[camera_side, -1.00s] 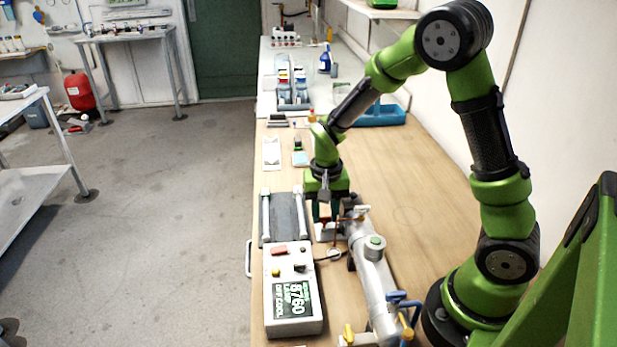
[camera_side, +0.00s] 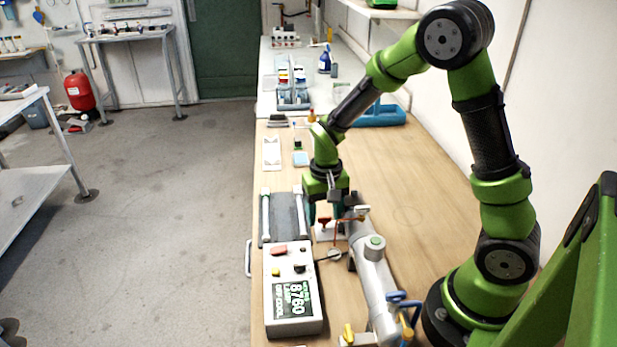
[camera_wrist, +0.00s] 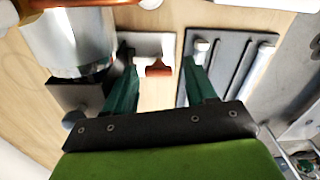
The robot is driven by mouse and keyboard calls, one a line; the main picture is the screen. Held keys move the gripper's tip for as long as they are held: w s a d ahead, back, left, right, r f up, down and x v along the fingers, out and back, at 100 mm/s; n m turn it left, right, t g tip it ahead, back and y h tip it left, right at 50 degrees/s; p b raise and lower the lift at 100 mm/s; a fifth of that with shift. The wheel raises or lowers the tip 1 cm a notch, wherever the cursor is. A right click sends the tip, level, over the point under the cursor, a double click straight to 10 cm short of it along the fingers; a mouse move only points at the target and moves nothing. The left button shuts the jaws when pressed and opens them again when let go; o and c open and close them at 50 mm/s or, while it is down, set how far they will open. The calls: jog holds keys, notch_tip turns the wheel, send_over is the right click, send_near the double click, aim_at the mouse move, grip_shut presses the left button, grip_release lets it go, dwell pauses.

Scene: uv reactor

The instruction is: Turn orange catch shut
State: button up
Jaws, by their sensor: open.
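The orange-red catch (camera_wrist: 158,68) is a small T-shaped handle on a white block (camera_wrist: 155,45). In the wrist view it lies between the tips of my gripper (camera_wrist: 158,60), whose two green fingers are apart with nothing clamped. In the side view the catch (camera_side: 324,221) shows below and between the fingers of my gripper (camera_side: 323,212), on its white block (camera_side: 325,236). Whether the fingers touch the catch cannot be told.
A metal pipe (camera_side: 374,275) with blue and yellow handles runs close beside the block. A control box (camera_side: 293,315) with a lit display stands in front. A dark panel with two pale rails (camera_side: 284,215) is at the left. The bench right of the pipe is clear.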

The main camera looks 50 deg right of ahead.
aim_at(324, 217)
jog(key=n, duration=0.7)
jog(key=shift+d, duration=0.2)
jog(key=n, duration=0.8)
jog(key=shift+a, duration=0.1)
notch_tip(324, 217, up, 17)
jog(key=s+a+r+m+t+y, duration=0.1)
jog(key=s+a+r+m+t, duration=0.1)
jog(key=s+m, duration=0.4)
jog(key=s+a+r+m+t+y, duration=0.1)
jog(key=s+a+r+m+t, duration=0.1)
jog(key=s+a+m+t, duration=0.3)
jog(key=shift+s+m, duration=0.65)
jog(key=shift+m, duration=0.05)
jog(key=shift+c, duration=0.2)
